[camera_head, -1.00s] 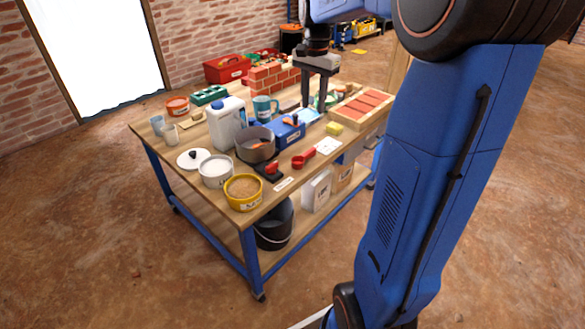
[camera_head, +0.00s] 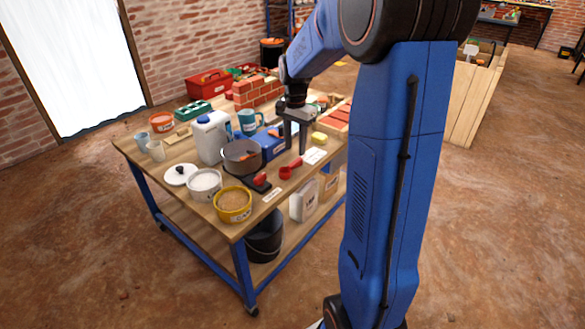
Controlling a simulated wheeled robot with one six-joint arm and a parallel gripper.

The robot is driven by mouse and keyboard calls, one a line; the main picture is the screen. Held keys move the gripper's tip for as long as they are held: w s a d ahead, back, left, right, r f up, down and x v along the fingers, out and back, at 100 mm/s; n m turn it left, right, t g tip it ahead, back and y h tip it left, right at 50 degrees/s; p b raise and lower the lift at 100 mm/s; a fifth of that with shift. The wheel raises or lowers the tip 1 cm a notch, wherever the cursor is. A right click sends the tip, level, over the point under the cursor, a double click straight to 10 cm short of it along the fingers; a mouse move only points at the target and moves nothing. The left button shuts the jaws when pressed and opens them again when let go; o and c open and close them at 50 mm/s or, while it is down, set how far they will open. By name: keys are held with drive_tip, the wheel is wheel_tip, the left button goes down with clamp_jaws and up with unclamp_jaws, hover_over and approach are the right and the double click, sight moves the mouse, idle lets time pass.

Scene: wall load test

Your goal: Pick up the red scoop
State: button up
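The red scoop (camera_head: 291,168) lies on the wooden tabletop near its right front edge, beside a white label card. My gripper (camera_head: 295,150) points down just behind and above the scoop in the picture. Its two dark fingers are apart with nothing seen between them. I cannot tell exactly how high the fingertips are above the table.
A grey pot (camera_head: 241,158) and a dark pad with a red part (camera_head: 258,183) stand left of the scoop. A blue box (camera_head: 270,143) is behind it, close to my gripper. A yellow tub (camera_head: 233,205) and a white tub (camera_head: 204,186) stand at the front corner.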

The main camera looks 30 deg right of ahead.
sight(295, 162)
drive_tip(key=shift+s+f, duration=0.15)
drive_tip(key=shift+f, duration=2.8)
clamp_jaws()
